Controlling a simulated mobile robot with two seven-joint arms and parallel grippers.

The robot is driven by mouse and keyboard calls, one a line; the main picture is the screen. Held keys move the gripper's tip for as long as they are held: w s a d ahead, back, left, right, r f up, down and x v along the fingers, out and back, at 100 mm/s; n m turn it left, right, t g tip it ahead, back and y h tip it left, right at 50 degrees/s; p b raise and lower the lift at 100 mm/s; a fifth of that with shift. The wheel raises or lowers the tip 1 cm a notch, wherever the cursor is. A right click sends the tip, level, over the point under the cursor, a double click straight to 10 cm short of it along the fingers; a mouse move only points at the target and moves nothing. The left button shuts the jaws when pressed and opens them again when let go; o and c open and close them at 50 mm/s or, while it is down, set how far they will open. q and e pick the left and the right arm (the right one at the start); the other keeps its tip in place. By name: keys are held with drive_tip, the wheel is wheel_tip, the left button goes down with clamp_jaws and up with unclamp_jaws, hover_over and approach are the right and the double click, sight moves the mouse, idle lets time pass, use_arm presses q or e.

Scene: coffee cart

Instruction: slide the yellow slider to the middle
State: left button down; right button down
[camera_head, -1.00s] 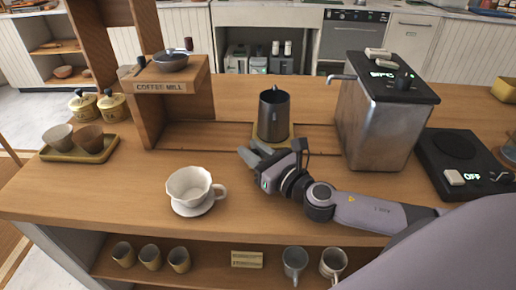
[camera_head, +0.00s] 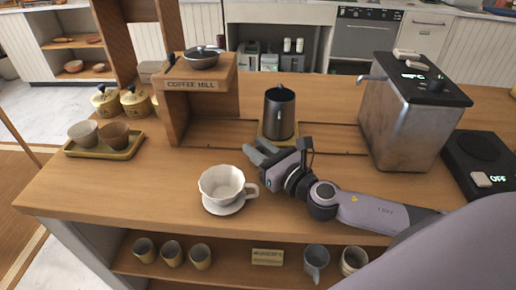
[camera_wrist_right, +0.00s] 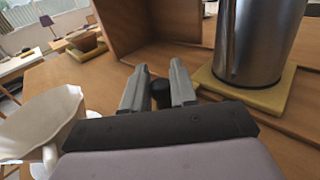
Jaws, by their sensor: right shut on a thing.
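The yellow slider (camera_head: 261,136) is a flat square plate in the track on the wooden counter, right of the coffee mill stand. A dark metal pitcher (camera_head: 279,114) stands upright on it. In the right wrist view the slider (camera_wrist_right: 272,96) lies right of the fingers, under the pitcher (camera_wrist_right: 252,40). My right gripper (camera_head: 261,151) is at the slider's front left. In the wrist view its fingers (camera_wrist_right: 158,88) are closed around a small dark knob (camera_wrist_right: 161,94). How the knob joins the slider is hidden. My left gripper is not in view.
The coffee mill stand (camera_head: 172,112) is left of the track. A white dripper (camera_head: 222,184) with a saucer stands close to the gripper's left. A metal boiler box (camera_head: 402,128) stands to the right. A tray of cups (camera_head: 104,151) is at the far left.

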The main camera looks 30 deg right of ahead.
drive_tip(key=c, duration=1)
unclamp_jaws()
drive_tip(key=shift+c, duration=0.2)
drive_tip(key=b+v, duration=0.1)
drive_tip(key=v, duration=0.4)
drive_tip(key=shift+s+f, duration=0.1)
drive_tip(key=shift+s, duration=0.1)
drive_tip(key=shift+v, duration=0.9)
drive_tip(key=shift+s, duration=0.1)
